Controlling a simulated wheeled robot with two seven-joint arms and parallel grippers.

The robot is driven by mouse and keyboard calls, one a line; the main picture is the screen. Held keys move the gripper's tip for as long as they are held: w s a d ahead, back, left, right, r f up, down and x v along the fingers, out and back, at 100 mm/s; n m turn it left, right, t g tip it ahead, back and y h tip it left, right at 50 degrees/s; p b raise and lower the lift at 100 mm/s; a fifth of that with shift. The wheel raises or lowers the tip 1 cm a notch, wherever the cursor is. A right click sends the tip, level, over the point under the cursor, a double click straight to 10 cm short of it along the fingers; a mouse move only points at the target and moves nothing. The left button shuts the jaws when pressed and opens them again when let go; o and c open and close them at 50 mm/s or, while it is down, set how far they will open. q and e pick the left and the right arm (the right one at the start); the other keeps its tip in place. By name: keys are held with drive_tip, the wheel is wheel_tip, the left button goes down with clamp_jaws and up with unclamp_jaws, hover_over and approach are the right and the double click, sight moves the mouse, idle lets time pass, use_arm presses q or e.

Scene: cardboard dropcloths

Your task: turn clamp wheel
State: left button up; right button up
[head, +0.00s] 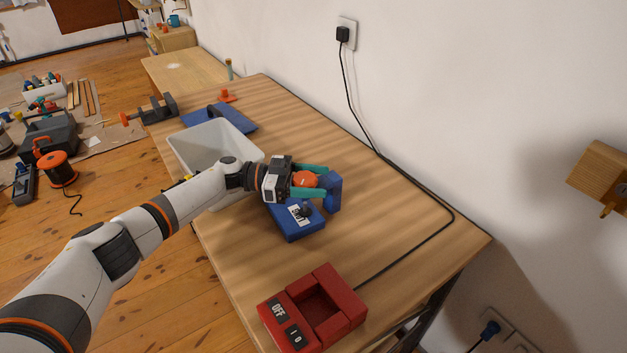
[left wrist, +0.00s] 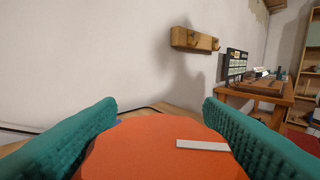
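An orange round clamp wheel (head: 305,180) with a white mark on its face sits on a blue clamp (head: 333,190) on the workbench. The wheel also fills the lower middle of the left wrist view (left wrist: 160,152). My left gripper (head: 309,180) has its teal fingers on either side of the wheel, one along each side. The fingers stand apart by about the wheel's width. I cannot tell whether they press on the rim. The clamp's blue base has a black knob and a white label, partly hidden. My right gripper is in neither view.
A pale open bin (head: 215,143) stands behind my left forearm on the workbench (head: 400,220). A red box (head: 335,300) marked OFF lies at the near end, with a black cable running to a wall plug. A wooden wall block (head: 600,172) is at right.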

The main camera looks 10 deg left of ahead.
sight(314, 178)
use_arm(q)
drive_tip(key=shift+o, duration=0.7)
wheel_tip(314, 178, up, 10)
